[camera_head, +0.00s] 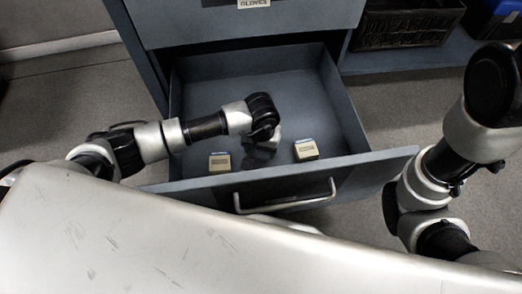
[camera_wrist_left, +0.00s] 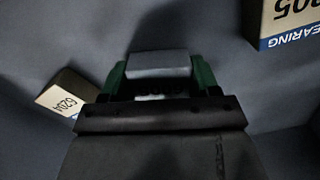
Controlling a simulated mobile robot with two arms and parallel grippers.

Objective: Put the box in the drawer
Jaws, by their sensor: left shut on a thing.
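The drawer (camera_head: 345,105) is pulled open below a cabinet front. My left gripper (camera_head: 262,148) is inside it, pointing down between two small bearing boxes. In the left wrist view, the green fingers of the gripper (camera_wrist_left: 160,78) are shut on a pale grey box (camera_wrist_left: 160,63). In the head view this box is mostly hidden under my wrist. I cannot tell whether it touches the drawer floor. My right arm shows at the right in the head view, but its gripper is not in view.
A bearing box (camera_head: 220,163) lies left of my left gripper and another bearing box (camera_head: 306,150) lies right of it. The drawer's handle (camera_head: 285,200) is at the front. The rear drawer floor is clear. A black crate (camera_head: 405,28) stands on a shelf at the right.

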